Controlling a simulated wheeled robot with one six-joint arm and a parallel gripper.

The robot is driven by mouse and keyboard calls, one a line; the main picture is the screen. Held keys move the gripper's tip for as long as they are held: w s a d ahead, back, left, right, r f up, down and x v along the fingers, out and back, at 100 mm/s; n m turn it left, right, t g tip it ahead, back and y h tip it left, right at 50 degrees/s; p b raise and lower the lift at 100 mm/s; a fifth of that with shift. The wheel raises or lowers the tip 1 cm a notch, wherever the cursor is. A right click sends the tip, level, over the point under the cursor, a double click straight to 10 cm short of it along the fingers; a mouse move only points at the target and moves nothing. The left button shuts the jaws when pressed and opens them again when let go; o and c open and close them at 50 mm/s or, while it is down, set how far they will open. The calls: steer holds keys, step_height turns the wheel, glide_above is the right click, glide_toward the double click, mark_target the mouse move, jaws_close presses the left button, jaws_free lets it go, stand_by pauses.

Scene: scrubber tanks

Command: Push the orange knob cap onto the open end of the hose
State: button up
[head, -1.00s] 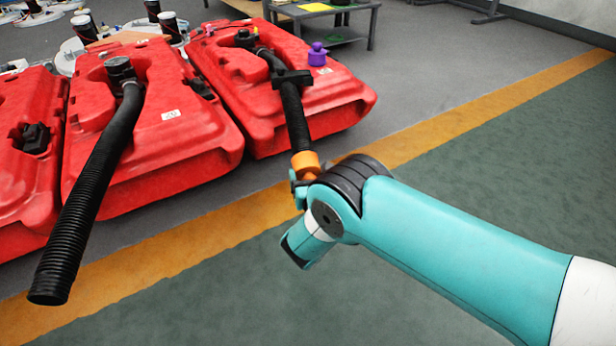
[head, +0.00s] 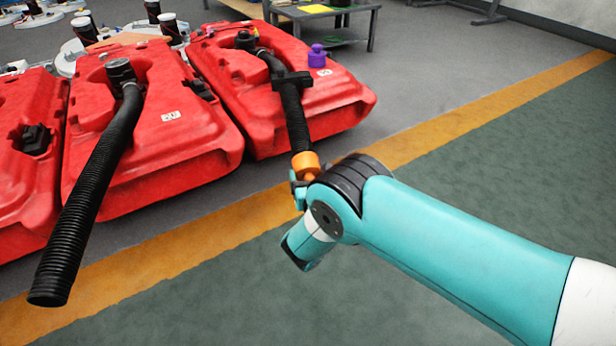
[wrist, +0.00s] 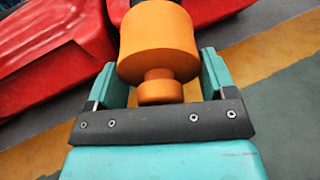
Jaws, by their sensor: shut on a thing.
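The orange knob cap (head: 306,163) is at the lower end of the black ribbed hose (head: 294,118) on the right-hand red tank. In the head view the cap meets the hose end with no gap showing; how far it sits over the end I cannot tell. My gripper (head: 303,182) is shut on the cap's narrow knob. In the wrist view the cap (wrist: 158,45) stands between the two teal fingers of my gripper (wrist: 160,88), wide part away from me. It hides nearly all of the hose there; only a dark bit shows at the top.
Red tanks (head: 150,135) stand in a row at the left. A second black hose (head: 85,215) hangs from the middle tank. A purple cap (head: 317,55) sits on the right-hand tank. A grey table (head: 330,18) stands behind. The floor at right is clear.

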steer(key=shift+w, duration=0.2)
steer(key=shift+w+a+r+b, duration=0.15)
steer(key=shift+w+r+b, duration=0.05)
steer(key=shift+w+b, duration=0.3)
steer(key=shift+w+a+r+b, duration=0.15)
steer(key=shift+w+b, duration=0.2)
steer(key=shift+w, duration=0.25)
steer(key=o, duration=0.9)
steer(key=p+v, duration=0.8)
steer(key=shift+s+p, duration=0.25)
steer(key=shift+p, duration=0.1)
